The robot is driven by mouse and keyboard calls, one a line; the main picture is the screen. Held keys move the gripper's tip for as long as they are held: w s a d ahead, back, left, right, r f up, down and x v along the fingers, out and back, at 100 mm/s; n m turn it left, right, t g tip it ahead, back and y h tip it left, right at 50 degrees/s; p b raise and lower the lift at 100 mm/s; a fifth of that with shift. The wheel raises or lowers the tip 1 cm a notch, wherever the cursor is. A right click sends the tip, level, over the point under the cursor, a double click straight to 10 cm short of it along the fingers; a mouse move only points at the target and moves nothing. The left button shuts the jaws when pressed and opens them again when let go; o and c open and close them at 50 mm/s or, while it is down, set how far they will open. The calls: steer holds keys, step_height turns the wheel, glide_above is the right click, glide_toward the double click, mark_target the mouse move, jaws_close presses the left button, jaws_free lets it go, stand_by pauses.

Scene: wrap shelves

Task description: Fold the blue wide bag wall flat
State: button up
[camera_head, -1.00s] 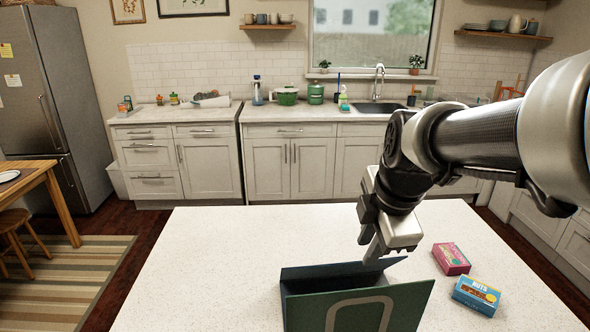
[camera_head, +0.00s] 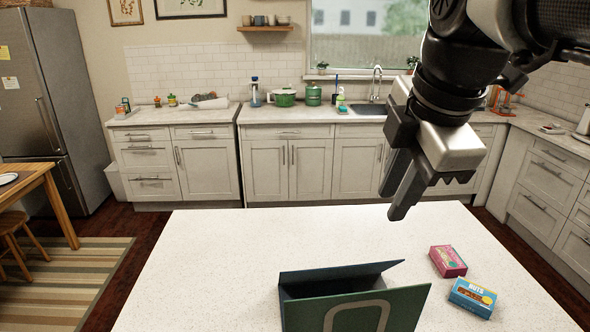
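The bag stands at the bottom edge of the head view, on the white speckled table. Its green front wall (camera_head: 405,310) carries a pale handle-shaped outline and is cut off by the frame. Its dark blue wide wall (camera_head: 335,275) stands at the back and leans slightly, with its top edge free. The bag's mouth is open between these walls. My gripper (camera_head: 395,200) hangs above and to the right of the bag, clear of it, fingers pointing down. The fingers overlap in this view, so their gap is unclear. Nothing visible is held.
A pink box (camera_head: 448,261) and a blue nuts box (camera_head: 472,297) lie on the table (camera_head: 220,250) to the right of the bag. The table's left part is bare. Kitchen counters run along the back, well beyond the table.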

steer(key=shift+c, duration=1.2)
steer(key=shift+w+f+m, duration=0.1)
steer(key=shift+w+m, duration=0.15)
steer(key=shift+m, duration=0.05)
jaws_close()
steer(key=w+a+f+m+p, duration=0.2)
steer(key=w+f+m, duration=1.25)
steer(key=m, duration=0.25)
steer(key=x, duration=0.3)
steer(key=s+x, duration=0.1)
steer(key=x, duration=0.2)
steer(key=s+x, duration=0.1)
steer(key=x, duration=0.3)
steer(key=shift+d+f, duration=0.25)
steer(key=shift+f, duration=0.1)
steer(key=shift+s+f, duration=0.4)
steer(key=shift+s, duration=0.05)
